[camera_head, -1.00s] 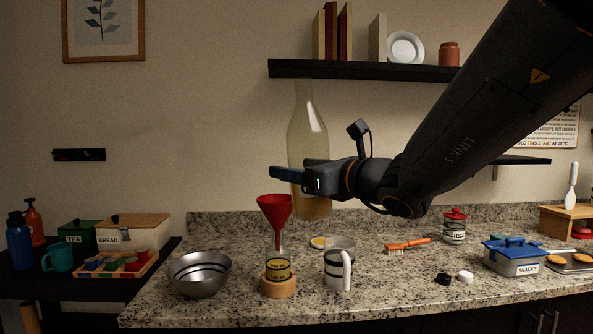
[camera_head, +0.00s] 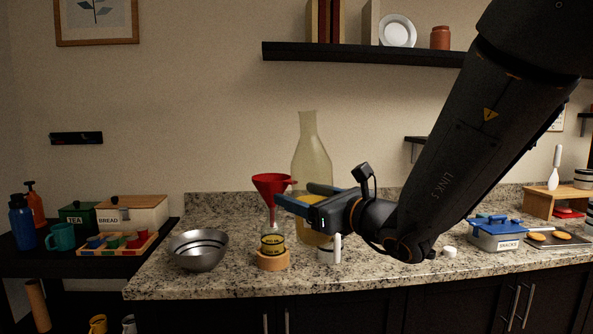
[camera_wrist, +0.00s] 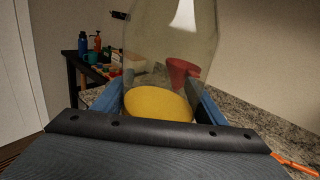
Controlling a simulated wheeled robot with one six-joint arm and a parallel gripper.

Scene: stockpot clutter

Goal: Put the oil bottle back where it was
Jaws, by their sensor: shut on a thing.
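The oil bottle (camera_head: 312,160) is a tall clear bottle with yellow oil low inside, held upright over the granite counter (camera_head: 210,215). My gripper (camera_head: 312,205) is shut on its lower body. In the wrist view the bottle (camera_wrist: 170,50) stands between my blue fingers, with the yellow oil surface showing. A red funnel (camera_head: 271,184) sits in a small labelled bottle (camera_head: 272,243) on a wooden ring (camera_head: 272,261), just left of the oil bottle.
A metal bowl (camera_head: 198,250) is at the left of the counter. The white mug (camera_head: 329,250) is close in front of the oil bottle. A blue-lidded snacks box (camera_head: 496,235) stands at the right. A dark shelf (camera_head: 350,53) hangs above. Counter between funnel and bowl is narrow.

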